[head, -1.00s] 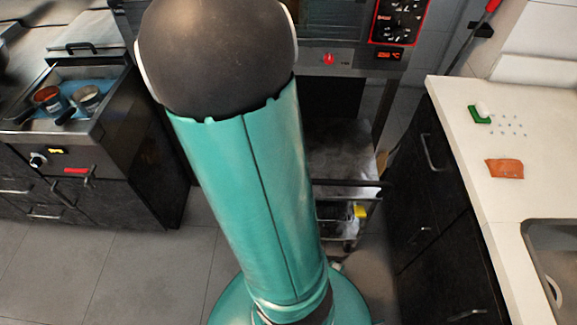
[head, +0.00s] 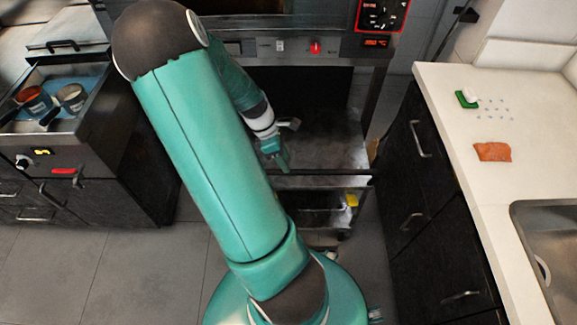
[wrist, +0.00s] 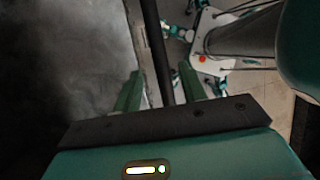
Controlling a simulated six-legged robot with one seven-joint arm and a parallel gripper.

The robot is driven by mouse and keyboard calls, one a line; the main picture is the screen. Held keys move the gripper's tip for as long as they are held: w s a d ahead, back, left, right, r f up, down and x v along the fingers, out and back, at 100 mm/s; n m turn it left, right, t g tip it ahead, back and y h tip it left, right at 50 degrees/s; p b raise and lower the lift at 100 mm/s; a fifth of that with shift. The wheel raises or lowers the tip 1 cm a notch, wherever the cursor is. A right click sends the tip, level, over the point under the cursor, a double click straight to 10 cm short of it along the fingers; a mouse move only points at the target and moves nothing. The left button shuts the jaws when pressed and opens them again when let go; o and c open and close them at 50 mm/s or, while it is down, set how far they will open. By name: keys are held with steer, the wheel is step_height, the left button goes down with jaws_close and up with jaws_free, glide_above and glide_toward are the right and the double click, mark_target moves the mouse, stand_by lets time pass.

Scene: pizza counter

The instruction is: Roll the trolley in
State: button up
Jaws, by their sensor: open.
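The trolley is a dark metal cart with a worn grey top (head: 335,152), standing partly under the oven. Its dark handle bar (head: 325,172) runs across the near side, and a lower shelf shows beneath. My gripper (head: 280,153) is at the left part of the bar. In the wrist view my gripper (wrist: 161,88) is open, with one green finger on each side of the handle bar (wrist: 156,45). The bar appears between the fingers; contact cannot be told. The trolley top (wrist: 60,60) fills the left of that view.
The oven with a red light (head: 315,48) stands above and behind the trolley. A fryer (head: 75,110) is on the left. A white counter (head: 445,110) with dark cabinets is close on the right. A yellow item (head: 351,200) is on the lower shelf. Grey floor (head: 130,265) is clear at left.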

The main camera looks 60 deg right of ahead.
steer(key=shift+x, duration=1.9)
steer(key=shift+c, duration=0.2)
jaws_close()
steer(key=shift+d, duration=0.1)
